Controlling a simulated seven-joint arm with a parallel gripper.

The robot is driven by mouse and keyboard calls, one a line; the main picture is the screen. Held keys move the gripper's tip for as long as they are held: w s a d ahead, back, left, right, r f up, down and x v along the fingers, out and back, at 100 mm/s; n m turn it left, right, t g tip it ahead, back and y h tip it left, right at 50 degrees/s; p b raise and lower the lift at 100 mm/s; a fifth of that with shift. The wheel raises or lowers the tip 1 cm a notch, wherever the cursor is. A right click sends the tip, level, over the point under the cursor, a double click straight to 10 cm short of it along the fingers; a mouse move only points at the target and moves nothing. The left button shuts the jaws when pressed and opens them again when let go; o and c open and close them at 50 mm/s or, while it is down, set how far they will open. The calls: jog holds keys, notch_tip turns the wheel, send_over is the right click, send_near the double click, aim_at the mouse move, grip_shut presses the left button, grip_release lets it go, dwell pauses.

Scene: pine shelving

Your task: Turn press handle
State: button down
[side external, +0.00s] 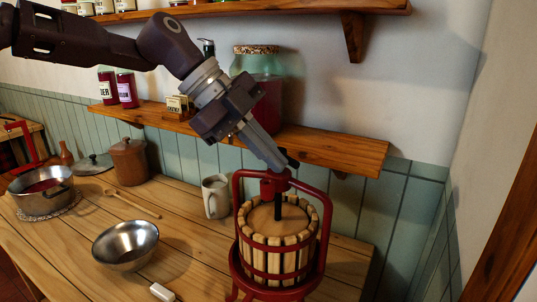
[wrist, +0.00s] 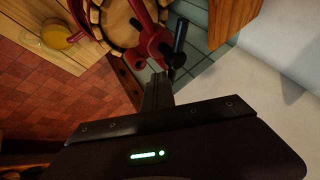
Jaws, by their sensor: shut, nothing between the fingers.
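The fruit press stands on the wooden table in the side external view, with a red frame (side external: 238,215) around a slatted wooden barrel (side external: 277,250). A black screw runs down from the top of the frame to the wooden disc. The black press handle (side external: 292,160) shows partly behind my fingers; the rest is hidden. In the wrist view the handle (wrist: 180,38) is a dark bar by the red frame top (wrist: 150,45), just past my fingertips. My gripper (side external: 279,165) is shut and empty, pointing down at the top of the press. Whether it touches the handle I cannot tell.
A wooden shelf (side external: 340,150) with a large glass jar (side external: 257,62) runs behind my gripper. A mug (side external: 216,197), a metal bowl (side external: 125,246) and a small white block (side external: 162,292) are on the table left of the press. The wall is close at right.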

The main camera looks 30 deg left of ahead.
jog(key=shift+d+n+t, duration=0.2)
jog(key=shift+n+t, duration=0.1)
jog(key=shift+n, duration=0.1)
jog(key=shift+w+d, duration=0.25)
jog(key=shift+d, duration=0.25)
dwell(0.3)
jog(key=shift+s, duration=0.1)
jog(key=s+a+r+n, duration=0.1)
jog(key=s+a+r, duration=0.6)
jog(key=s, duration=0.1)
jog(key=shift+t+y, duration=0.3)
jog(key=shift+y, duration=0.1)
jog(key=x, duration=0.3)
jog(key=w+r+x, duration=0.1)
jog(key=x, duration=0.3)
jog(key=w+x, duration=0.1)
jog(key=x, duration=0.3)
jog(key=shift+w+d, duration=0.15)
jog(key=shift+w, duration=0.2)
jog(key=shift+w+d+r, duration=0.1)
jog(key=shift+w+r, duration=0.05)
jog(key=shift+w, duration=0.4)
